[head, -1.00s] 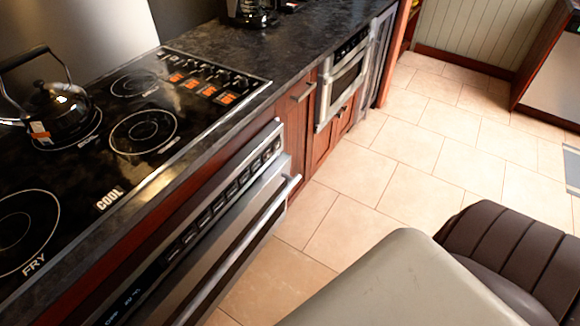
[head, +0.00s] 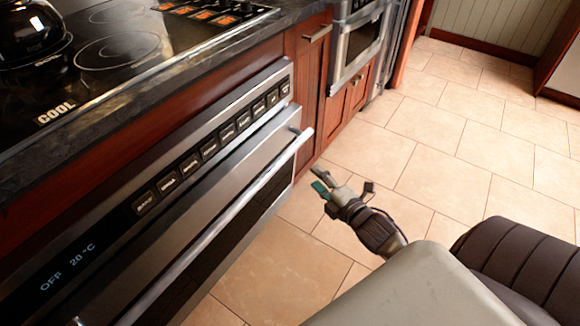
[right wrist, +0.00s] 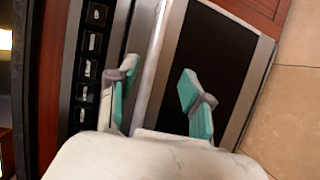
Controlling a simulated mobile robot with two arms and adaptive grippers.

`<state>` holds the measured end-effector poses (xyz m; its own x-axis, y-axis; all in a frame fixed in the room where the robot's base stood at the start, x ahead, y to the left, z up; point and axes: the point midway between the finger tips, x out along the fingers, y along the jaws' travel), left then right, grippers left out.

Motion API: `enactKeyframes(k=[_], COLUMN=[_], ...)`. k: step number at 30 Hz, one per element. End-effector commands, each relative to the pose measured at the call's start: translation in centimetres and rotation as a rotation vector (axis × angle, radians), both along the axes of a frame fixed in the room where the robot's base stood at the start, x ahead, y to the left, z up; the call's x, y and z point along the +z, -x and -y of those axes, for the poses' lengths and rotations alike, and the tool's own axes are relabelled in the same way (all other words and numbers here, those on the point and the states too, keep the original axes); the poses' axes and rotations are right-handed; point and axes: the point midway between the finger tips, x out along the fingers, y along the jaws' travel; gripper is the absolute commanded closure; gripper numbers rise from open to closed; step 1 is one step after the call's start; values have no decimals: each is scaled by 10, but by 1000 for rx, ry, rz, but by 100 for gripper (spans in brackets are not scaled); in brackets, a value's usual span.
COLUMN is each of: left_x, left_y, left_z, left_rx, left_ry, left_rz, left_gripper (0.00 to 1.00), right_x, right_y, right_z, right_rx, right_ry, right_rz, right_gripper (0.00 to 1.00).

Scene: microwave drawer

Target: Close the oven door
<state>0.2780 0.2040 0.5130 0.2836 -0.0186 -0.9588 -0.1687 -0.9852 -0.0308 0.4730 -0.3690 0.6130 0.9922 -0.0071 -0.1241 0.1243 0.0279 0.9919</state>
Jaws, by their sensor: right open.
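The oven (head: 190,165) stands below the stove counter, with a silver button panel above its door. The oven door (head: 205,195) has a silver front, dark glass and a long bar handle (head: 235,203). The door looks upright or nearly so; I cannot tell how wide any gap is. My right gripper (head: 321,182) is open and empty, just right of the handle's far end in the head view. In the right wrist view its teal-padded fingers (right wrist: 158,95) are spread, with the door and handle (right wrist: 160,60) ahead of them. Contact is not clear. My left gripper is not in view.
The black cooktop with a kettle (head: 28,28) is above the oven. Wooden cabinets (head: 305,85) and a built-in silver appliance (head: 358,45) stand beyond it. The tiled floor (head: 450,150) to the right is clear. A wooden-edged unit stands at the far right.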

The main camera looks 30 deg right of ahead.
Motion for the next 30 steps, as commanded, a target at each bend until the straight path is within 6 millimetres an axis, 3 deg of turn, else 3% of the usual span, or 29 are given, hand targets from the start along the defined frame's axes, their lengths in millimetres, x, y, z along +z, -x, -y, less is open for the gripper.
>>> enactKeyframes(k=[5,12,21,30], left_x=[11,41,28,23], left_y=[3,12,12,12], left_z=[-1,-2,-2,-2], left_rx=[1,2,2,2], left_ry=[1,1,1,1], left_rz=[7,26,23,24], left_gripper=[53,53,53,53], right_x=[5,0,-8,-10], right_y=[-12,-58,-115,-137], right_z=[-1,-1,0,-1], right_rx=[8,7,7,7], right_ry=[20,19,17,17], right_rz=[21,20,17,15], right_gripper=[50,50,50,50])
